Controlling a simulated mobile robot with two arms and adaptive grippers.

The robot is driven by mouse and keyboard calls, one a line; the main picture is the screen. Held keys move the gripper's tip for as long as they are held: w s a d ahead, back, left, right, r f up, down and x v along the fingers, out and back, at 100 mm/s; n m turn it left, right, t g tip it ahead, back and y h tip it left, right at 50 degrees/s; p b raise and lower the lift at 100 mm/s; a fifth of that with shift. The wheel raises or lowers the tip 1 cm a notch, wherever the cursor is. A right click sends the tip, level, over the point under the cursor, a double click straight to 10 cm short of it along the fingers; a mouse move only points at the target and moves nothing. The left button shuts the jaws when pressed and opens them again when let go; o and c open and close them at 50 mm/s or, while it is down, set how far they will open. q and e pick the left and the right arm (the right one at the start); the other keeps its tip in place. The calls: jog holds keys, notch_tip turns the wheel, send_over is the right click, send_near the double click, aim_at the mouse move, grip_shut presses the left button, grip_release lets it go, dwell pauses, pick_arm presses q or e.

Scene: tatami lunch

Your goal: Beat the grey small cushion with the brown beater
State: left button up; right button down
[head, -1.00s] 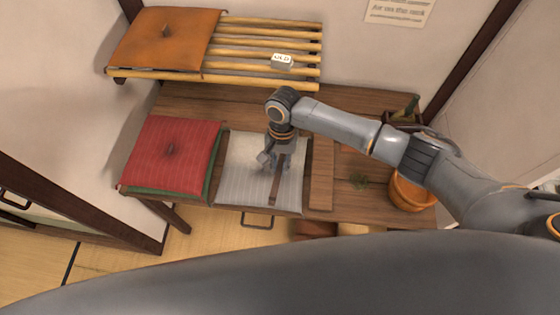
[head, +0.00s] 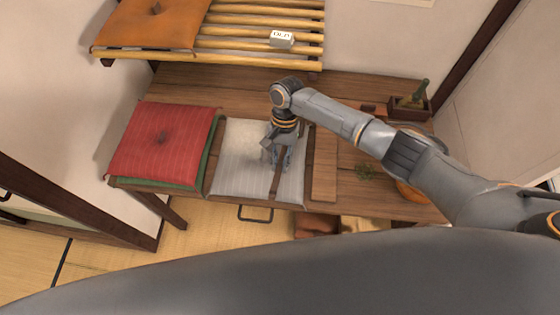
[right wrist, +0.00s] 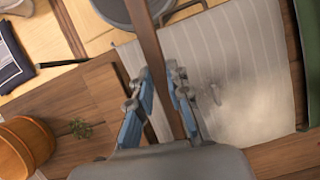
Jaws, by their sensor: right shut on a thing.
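The grey small cushion (head: 238,160), pale with thin stripes, lies flat on the wooden bench. It also shows in the right wrist view (right wrist: 240,45), with a pale smudged patch on it. My right gripper (head: 277,153) is over the right part of the cushion, pointing down. It is shut on the brown beater (head: 276,184), a narrow wooden strip that also shows between the fingers in the right wrist view (right wrist: 148,36). The beater lies across the cushion's right side in the picture; I cannot tell whether it touches. My left gripper is not in view.
A red cushion (head: 165,140) on a green one is left of the grey cushion. A flat wooden board (head: 324,165) is on its right. A slatted shelf (head: 262,40) holds an orange cushion (head: 150,25).

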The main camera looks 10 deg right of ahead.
jog(key=shift+t+h, duration=0.3)
jog(key=shift+t, duration=0.3)
jog(key=r+p, duration=0.4)
jog(key=p, duration=0.1)
jog(key=s+r+p, duration=0.1)
jog(key=r+p, duration=0.1)
jog(key=shift+a+r, duration=0.15)
jog(key=shift+r, duration=0.15)
jog(key=shift+r+t+b, duration=0.3)
jog(key=shift+r+b, duration=0.05)
jog(key=shift+r, duration=0.5)
